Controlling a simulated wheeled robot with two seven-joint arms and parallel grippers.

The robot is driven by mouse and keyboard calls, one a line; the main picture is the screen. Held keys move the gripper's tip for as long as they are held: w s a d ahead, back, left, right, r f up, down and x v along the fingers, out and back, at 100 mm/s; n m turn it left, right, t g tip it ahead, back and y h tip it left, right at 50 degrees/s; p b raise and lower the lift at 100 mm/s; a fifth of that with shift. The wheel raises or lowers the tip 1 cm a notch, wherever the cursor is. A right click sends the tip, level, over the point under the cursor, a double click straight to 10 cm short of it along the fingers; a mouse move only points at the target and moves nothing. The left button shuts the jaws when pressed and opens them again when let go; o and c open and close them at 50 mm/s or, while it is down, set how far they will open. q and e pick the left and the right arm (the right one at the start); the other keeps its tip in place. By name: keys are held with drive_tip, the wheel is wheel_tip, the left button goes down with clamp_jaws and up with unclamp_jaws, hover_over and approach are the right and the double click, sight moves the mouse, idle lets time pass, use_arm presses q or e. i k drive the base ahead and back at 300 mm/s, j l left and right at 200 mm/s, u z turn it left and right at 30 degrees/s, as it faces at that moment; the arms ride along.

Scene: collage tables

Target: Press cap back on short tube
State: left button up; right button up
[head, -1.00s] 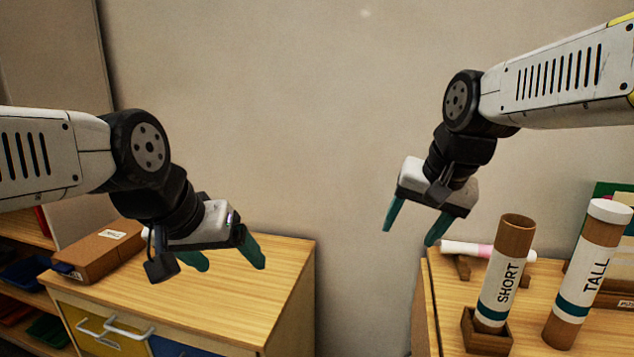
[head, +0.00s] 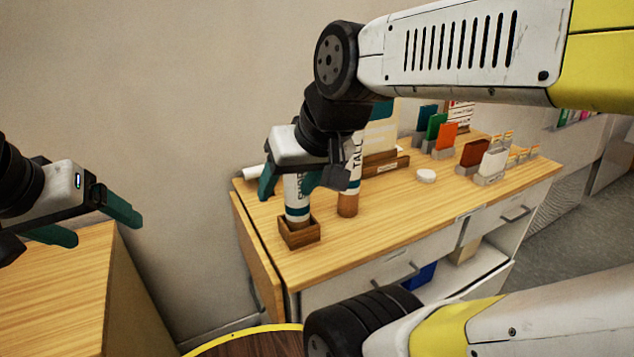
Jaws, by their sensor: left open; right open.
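The short tube (head: 297,210) stands upright in a small square wooden holder (head: 300,236) on the right-hand table. Its upper part is hidden behind my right gripper (head: 284,192), which is open, with its teal fingers pointing down in front of the tube in this view. I cannot tell whether they touch it. A small white round cap (head: 426,175) lies on the tabletop, right of the tubes and apart from them. My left gripper (head: 106,231) is open and empty at the left, over the edge of the other table.
The tall tube (head: 348,203) stands just right of the short one, partly covered by my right gripper. Coloured cards in stands (head: 438,131) and a white card (head: 493,162) are further back. The tabletop (head: 400,215) in front of the cap is clear.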

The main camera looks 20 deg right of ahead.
sight(296, 204)
drive_tip(key=z, duration=1.7)
drive_tip(key=i+j+u, duration=0.1)
drive_tip(key=u, duration=0.8)
drive_tip(key=i+l+u, duration=0.2)
drive_tip(key=l+u, duration=0.25)
drive_tip(key=l, duration=0.95)
drive_tip(key=l+u, duration=0.45)
drive_tip(key=l, duration=1)
